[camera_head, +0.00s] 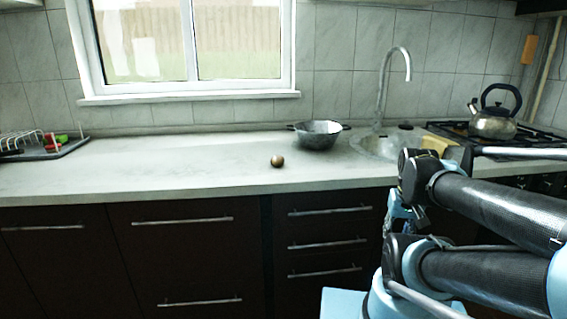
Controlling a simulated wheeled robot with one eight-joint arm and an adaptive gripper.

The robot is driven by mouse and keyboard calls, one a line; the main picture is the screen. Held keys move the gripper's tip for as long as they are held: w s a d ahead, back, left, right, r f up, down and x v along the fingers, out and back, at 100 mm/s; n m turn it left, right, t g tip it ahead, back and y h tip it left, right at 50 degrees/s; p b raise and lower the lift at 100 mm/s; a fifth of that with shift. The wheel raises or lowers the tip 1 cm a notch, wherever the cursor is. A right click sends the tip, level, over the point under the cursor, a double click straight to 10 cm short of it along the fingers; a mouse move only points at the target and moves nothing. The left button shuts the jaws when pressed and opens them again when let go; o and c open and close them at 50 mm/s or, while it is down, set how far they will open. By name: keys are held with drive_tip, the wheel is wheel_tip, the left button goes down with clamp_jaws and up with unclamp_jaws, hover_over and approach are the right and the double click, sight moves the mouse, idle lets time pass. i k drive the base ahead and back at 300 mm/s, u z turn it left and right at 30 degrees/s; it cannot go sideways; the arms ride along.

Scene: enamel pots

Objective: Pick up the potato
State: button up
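A small, round brown object that looks like the potato (277,161) sits on the pale countertop (150,178), near its front edge and left of the sink. Nothing touches it or covers it. My arm comes in from the right side and stays well to the right of the potato, in front of the sink and cabinets. I cannot make out my gripper's fingers in this view.
A grey enamel pot (318,135) stands behind and right of the potato. The sink has a tall faucet (383,85). A kettle (493,122) sits on the stove at right. A dish rack (28,144) is far left. The counter left of the potato is clear.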

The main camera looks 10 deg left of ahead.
sight(276, 161)
drive_tip(key=z, duration=1.2)
drive_tip(key=k, duration=2.2)
drive_tip(key=u, duration=1.2)
drive_tip(key=i, duration=1)
